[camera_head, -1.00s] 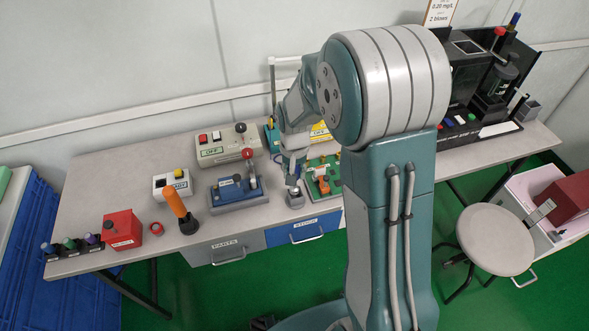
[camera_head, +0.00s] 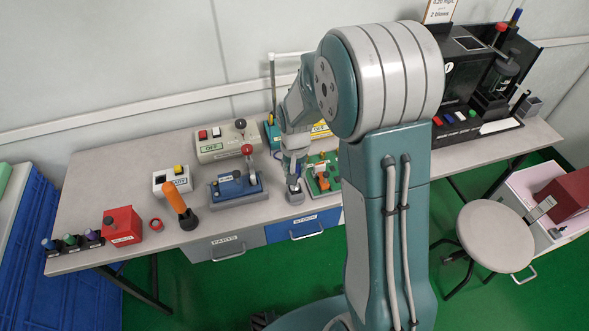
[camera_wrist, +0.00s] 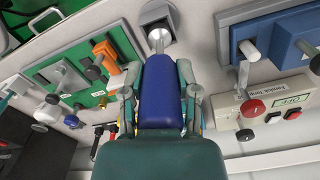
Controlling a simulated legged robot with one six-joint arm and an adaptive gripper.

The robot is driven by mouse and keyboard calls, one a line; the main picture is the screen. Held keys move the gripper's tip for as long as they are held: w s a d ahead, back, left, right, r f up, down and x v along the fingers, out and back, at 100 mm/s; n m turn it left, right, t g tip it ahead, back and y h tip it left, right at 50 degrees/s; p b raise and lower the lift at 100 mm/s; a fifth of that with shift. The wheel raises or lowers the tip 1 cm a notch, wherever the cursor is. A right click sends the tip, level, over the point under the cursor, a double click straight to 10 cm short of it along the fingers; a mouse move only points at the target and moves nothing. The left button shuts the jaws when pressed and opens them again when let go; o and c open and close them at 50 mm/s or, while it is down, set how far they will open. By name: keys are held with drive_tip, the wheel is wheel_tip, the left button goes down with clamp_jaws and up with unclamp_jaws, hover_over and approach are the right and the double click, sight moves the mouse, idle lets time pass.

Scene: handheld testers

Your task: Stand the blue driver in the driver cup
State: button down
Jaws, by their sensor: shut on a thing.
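The blue driver (camera_wrist: 160,90) has a dark blue handle and a short pale metal shaft. My gripper (camera_wrist: 158,80) is shut on the handle in the wrist view. The shaft points away from the gripper, at the opening of a small grey square cup (camera_wrist: 170,15), and overlaps it in the picture; how deep it sits I cannot tell. In the head view my gripper (camera_head: 294,165) is directly above the cup (camera_head: 296,196) at the table's front edge, with a bit of blue between them.
A blue fixture with a red-knobbed lever (camera_head: 236,188) stands close left of the cup, and a green board (camera_head: 322,183) close right. An orange-handled tool (camera_head: 175,200), a red box (camera_head: 122,226) and a switch box (camera_head: 225,143) stand further left.

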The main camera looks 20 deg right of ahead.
drive_tip(key=shift+f, duration=1.4)
drive_tip(key=shift+c, duration=1.3)
unclamp_jaws()
wheel_tip(320, 180, up, 12)
drive_tip(key=shift+f, duration=0.1)
